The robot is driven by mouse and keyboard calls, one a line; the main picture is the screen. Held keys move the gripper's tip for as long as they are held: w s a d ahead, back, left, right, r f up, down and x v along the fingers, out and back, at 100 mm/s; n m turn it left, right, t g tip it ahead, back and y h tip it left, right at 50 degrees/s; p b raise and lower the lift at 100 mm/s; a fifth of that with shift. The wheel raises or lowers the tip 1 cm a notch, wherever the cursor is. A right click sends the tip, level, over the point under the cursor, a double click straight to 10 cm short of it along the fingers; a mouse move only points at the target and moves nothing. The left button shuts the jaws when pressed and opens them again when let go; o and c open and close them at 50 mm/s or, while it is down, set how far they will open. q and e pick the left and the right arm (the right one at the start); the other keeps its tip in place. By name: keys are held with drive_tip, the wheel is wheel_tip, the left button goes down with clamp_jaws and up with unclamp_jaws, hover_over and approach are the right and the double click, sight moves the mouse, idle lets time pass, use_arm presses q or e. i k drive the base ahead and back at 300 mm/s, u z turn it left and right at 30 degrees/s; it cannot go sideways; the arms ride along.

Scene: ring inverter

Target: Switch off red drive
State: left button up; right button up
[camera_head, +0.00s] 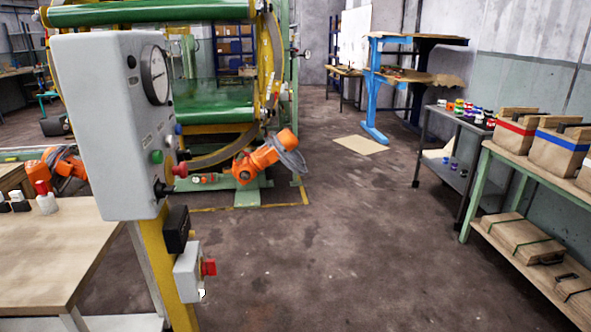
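A grey control box (105,110) stands close on a yellow post (168,270) at the left. It carries a round gauge (154,75), a green button (156,157), a blue knob (178,130), a red knob (180,170) and a black switch (160,189). A smaller grey box (187,275) lower on the post has a red knob (208,267) on its right side. Switch positions and labels are too small to read, and I cannot tell which control belongs to the red drive. Neither of my grippers shows.
A green and yellow ring machine (205,115) stands behind the box, with orange arm-like parts (262,158) beside it. A wooden table (45,250) is at the left. A green-framed shelf (475,190) and a dark cart (450,170) stand at the right. The middle floor is clear.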

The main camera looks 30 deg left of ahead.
sight(209, 268)
drive_tip(key=u, duration=1)
drive_tip(key=i, duration=0.95)
drive_tip(key=u, duration=0.75)
drive_tip(key=k, duration=0.65)
drive_tip(key=z, duration=0.2)
drive_tip(key=i, duration=1.15)
drive_tip(key=u, duration=0.25)
